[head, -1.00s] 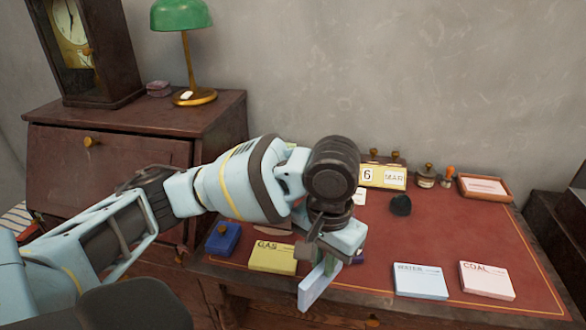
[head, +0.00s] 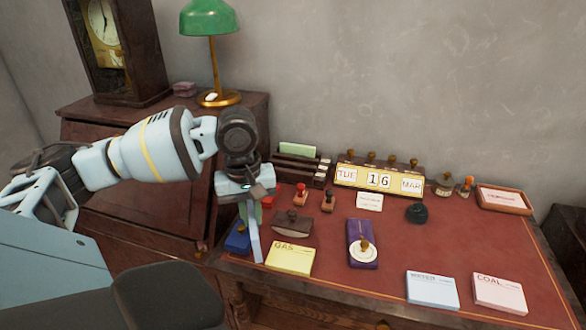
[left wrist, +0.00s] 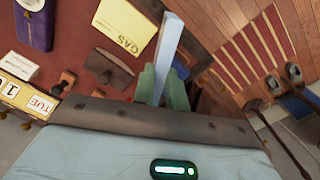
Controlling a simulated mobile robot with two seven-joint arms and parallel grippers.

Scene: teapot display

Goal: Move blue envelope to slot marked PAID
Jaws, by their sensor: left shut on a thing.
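My left gripper (head: 248,208) is shut on a pale blue envelope (head: 254,240), which hangs edge-on below the fingers over the desk's left end, beside the yellow GAS stack (head: 290,259). In the left wrist view the envelope (left wrist: 167,50) sticks out from between the green fingers (left wrist: 160,88). A dark slotted letter rack (head: 285,162) with a green envelope (head: 298,149) in it stands at the back of the desk. No PAID marking is readable on it. My right gripper is out of view.
Stamps, a dark blotter (head: 292,222), a purple box (head: 361,245) and a calendar (head: 378,178) stand on the red desk top. WATER (head: 432,291) and COAL (head: 498,293) stacks lie at front right. A cabinet with a green lamp (head: 208,20) is at left.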

